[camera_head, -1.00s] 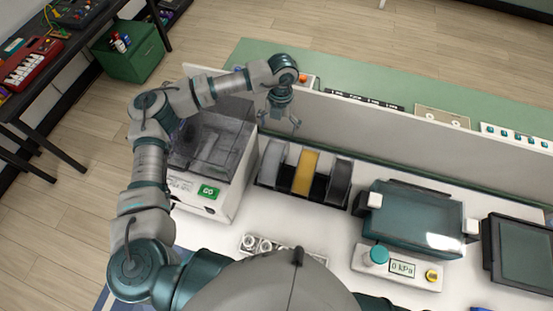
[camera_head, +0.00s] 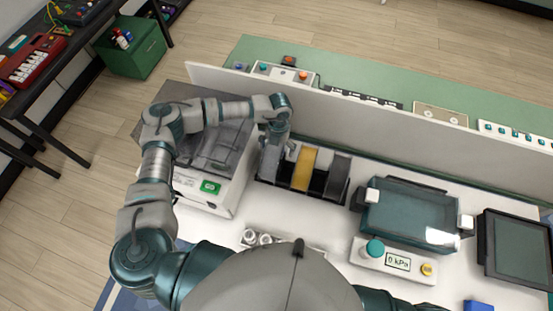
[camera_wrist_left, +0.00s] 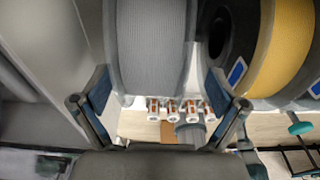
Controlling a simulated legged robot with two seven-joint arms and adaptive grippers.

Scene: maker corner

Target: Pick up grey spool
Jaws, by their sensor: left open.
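The grey spool (camera_wrist_left: 150,45) stands upright in a dark rack (camera_head: 313,192) in the head view, at the rack's left end and mostly hidden by my left gripper (camera_head: 279,150). In the left wrist view my left gripper (camera_wrist_left: 160,108) is open, with one finger on each side of the light grey spool. The right finger lies in the gap between it and the yellow spool (camera_wrist_left: 280,45). I cannot tell whether either finger touches the spool. My right gripper is not in view.
The yellow spool (camera_head: 305,170) and a dark grey spool (camera_head: 338,178) stand close to the right. A boxy machine (camera_head: 210,190) is close on the left. A grey partition (camera_head: 380,135) rises behind. A teal-lidded device (camera_head: 410,212) stands further right.

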